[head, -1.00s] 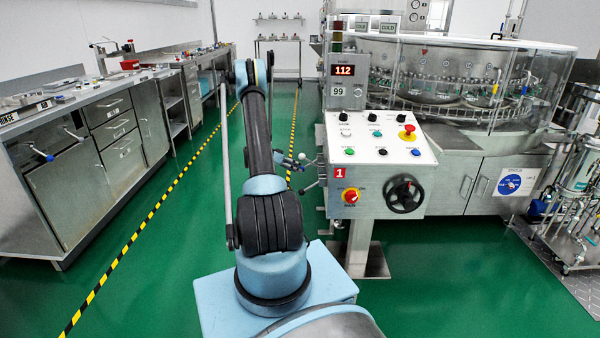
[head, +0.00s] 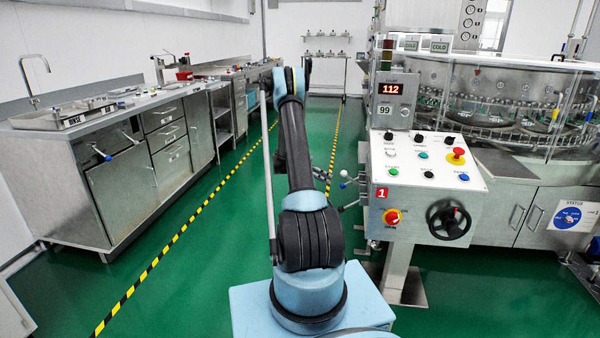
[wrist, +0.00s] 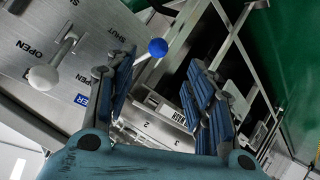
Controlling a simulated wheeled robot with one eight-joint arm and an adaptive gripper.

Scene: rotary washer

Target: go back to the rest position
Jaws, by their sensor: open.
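My gripper shows in the wrist view (wrist: 165,98) with its two blue-padded fingers spread apart and nothing held between them. In the head view my arm stands raised and bent, and the gripper is mostly hidden behind it, left of the control panel (head: 428,160). In the wrist view a lever with a white knob (wrist: 44,77) sits on a metal plate marked OPEN and SHUT, left of the fingers. A lever with a blue knob (wrist: 157,47) appears beyond and between the fingers; I cannot tell the distance.
The rotary washer (head: 500,110) stands at the right, with a handwheel (head: 448,219) under its panel. Steel counters (head: 120,180) line the left wall. Green floor (head: 215,250) with a yellow-black stripe lies clear between the counters and my arm.

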